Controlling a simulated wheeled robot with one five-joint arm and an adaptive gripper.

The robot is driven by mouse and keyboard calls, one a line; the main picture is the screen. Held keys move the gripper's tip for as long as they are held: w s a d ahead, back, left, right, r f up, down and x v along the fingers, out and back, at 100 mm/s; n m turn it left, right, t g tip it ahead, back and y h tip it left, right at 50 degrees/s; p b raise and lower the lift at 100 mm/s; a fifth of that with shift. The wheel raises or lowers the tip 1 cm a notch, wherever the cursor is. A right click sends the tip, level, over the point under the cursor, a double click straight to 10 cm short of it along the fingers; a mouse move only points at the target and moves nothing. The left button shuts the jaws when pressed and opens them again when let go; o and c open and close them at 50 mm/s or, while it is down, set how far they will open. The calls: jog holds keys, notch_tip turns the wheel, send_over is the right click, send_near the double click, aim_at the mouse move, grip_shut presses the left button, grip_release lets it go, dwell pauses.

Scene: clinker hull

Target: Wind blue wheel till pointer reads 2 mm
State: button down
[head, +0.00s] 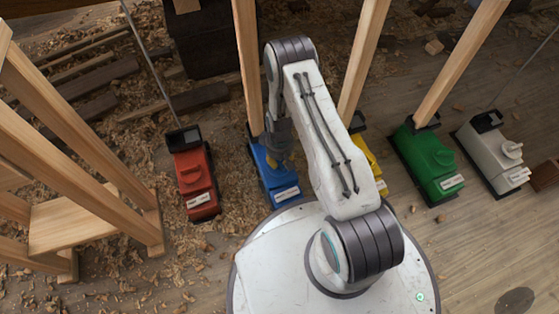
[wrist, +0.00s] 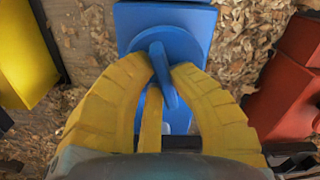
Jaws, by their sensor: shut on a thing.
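The blue wheel (wrist: 170,50) sits on top of the blue jack (wrist: 130,20), with a raised fin-like grip across it. The wheel is hidden there behind my arm. A white label shows on the jack's front, too small to read. I cannot make out a pointer or its reading.
A red jack (head: 194,180) stands left of the blue one. A yellow jack (head: 370,165), partly behind my arm, a green jack (head: 428,160) and a white jack (head: 491,150) stand to the right. Wooden trestles (head: 90,215) fill the left. Shavings cover the floor.

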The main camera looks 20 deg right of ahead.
aim_at(280, 162)
jog(key=m, duration=0.4)
jog(key=shift+s+m, duration=0.1)
jog(key=shift+m, duration=0.2)
jog(key=shift+s+m, duration=0.1)
jog(key=shift+m, duration=2.4)
jog(key=c, duration=1.1)
grip_release()
jog(key=shift+r, duration=0.1)
notch_tip(280, 162, up, 12)
jog(key=shift+f, duration=0.1)
